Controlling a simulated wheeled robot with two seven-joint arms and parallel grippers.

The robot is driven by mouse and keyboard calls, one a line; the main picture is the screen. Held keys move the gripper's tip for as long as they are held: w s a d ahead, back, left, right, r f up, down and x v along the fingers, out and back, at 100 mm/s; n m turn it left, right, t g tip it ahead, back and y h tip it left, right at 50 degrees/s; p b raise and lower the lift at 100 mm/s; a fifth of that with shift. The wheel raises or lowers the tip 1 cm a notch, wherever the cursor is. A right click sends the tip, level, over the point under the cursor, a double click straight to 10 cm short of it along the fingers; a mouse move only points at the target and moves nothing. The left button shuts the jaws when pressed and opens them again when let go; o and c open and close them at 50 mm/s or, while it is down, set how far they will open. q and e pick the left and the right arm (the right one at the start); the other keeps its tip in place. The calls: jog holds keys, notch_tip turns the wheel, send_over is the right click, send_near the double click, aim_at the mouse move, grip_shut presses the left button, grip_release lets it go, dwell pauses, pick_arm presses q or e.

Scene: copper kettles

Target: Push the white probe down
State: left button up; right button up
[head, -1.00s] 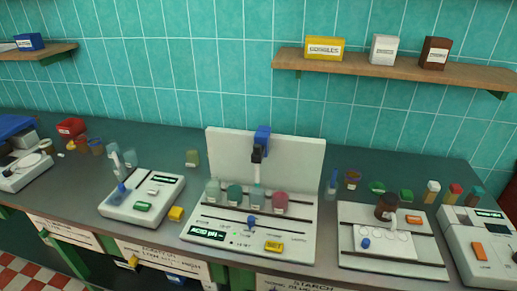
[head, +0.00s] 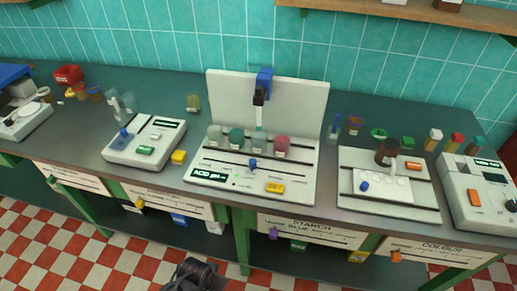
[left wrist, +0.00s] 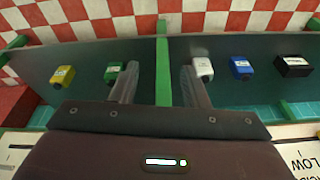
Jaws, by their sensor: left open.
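A slim white probe (head: 259,116) hangs from a black holder (head: 260,97) under a blue clamp (head: 264,80) on the white middle station (head: 300,110) in the head view. Its lower end is near a row of small cups, and I cannot tell whether it sits inside one. My left gripper is a dark shape (head: 190,275) at the bottom edge of the head view, low in front of the bench and well away from the probe. In the left wrist view its two fingers (left wrist: 158,80) are apart with nothing between them. My right gripper is not in view.
Several coloured boxes, such as a green one (left wrist: 115,72) and a blue one (left wrist: 240,67), lie beyond my left fingers. Bench devices stand left (head: 145,155) and right (head: 345,200) of the middle station. The checkered floor (head: 100,250) in front is open.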

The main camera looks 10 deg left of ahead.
pick_arm(q)
jog(key=w+r+t, duration=0.1)
jog(key=w+r, duration=0.2)
jog(key=r, duration=0.5)
jog(key=w+r+t, duration=0.2)
jog(key=w+r, duration=0.1)
jog(key=r, duration=0.5)
jog(key=t+h, duration=0.3)
jog(key=t, duration=0.9)
send_near(257, 93)
jog(key=w, duration=0.3)
jog(key=shift+w+d+r, duration=0.15)
jog(key=shift+w+d, duration=0.25)
jog(key=shift+w, duration=0.25)
jog(key=w+p, duration=0.1)
jog(key=w, duration=0.2)
jog(key=w+d+p, duration=0.1)
jog(key=w, duration=0.2)
jog(key=shift+w+d, duration=0.2)
jog(key=shift+w, duration=0.05)
grip_shut()
